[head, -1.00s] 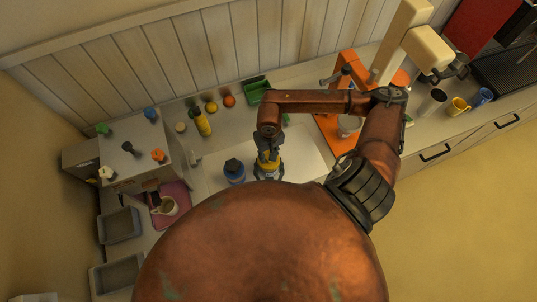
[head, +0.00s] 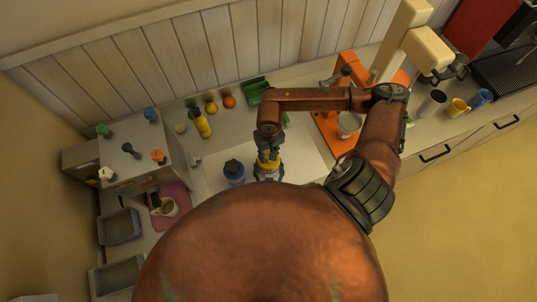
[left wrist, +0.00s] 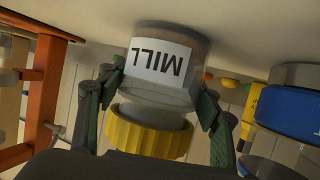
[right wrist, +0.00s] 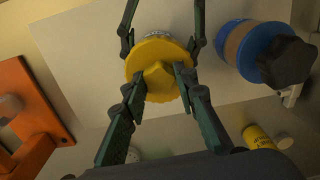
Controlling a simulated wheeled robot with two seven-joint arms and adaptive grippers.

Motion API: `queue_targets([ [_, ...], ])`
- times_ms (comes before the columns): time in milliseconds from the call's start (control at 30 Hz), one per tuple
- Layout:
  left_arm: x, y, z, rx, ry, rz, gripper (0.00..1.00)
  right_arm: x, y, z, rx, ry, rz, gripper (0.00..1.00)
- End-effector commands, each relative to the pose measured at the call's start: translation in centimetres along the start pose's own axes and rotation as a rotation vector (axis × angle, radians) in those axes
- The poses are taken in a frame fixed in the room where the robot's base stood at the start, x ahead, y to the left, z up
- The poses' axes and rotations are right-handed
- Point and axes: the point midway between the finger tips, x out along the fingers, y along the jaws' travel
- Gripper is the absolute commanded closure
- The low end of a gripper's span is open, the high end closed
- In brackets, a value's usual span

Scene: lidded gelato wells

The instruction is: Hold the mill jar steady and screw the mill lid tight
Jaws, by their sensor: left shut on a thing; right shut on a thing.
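The mill jar (left wrist: 160,68) is clear, with a white MILL label that reads upside down in the left wrist view. My left gripper (left wrist: 160,100) is shut around its body, one finger on each side. The yellow mill lid (left wrist: 148,138) sits on the jar's mouth, and its ribbed rim shows. In the right wrist view the lid (right wrist: 157,54) has a raised knob, and my right gripper (right wrist: 160,84) is shut on that knob. In the head view my right gripper (head: 268,156) is above the lid (head: 268,167). My left arm is mostly hidden there.
A blue-lidded jar (head: 234,171) stands close to the left of the mill jar. A yellow bottle (head: 202,124), fruit and a green tray (head: 256,91) lie behind. An orange stand (head: 333,130) is to the right. A pale board (head: 308,150) lies under the work area.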

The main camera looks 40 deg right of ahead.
Motion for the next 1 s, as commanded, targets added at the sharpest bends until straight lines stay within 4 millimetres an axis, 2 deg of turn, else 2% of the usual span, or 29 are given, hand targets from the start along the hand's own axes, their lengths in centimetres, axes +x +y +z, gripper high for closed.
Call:
queue_targets([
  [533, 0.0, 0.0, -0.1, 0.0, 0.001, 0.0, 0.7, 0.1, 0.0, 0.0, 0.0, 0.0, 0.0, 1.0],
  [1000, 0.0, 0.0, -0.1, 0.0, 0.001, 0.0, 0.7, 1.0, 0.0, 0.0, 0.0, -0.001, 0.0, 1.0],
])
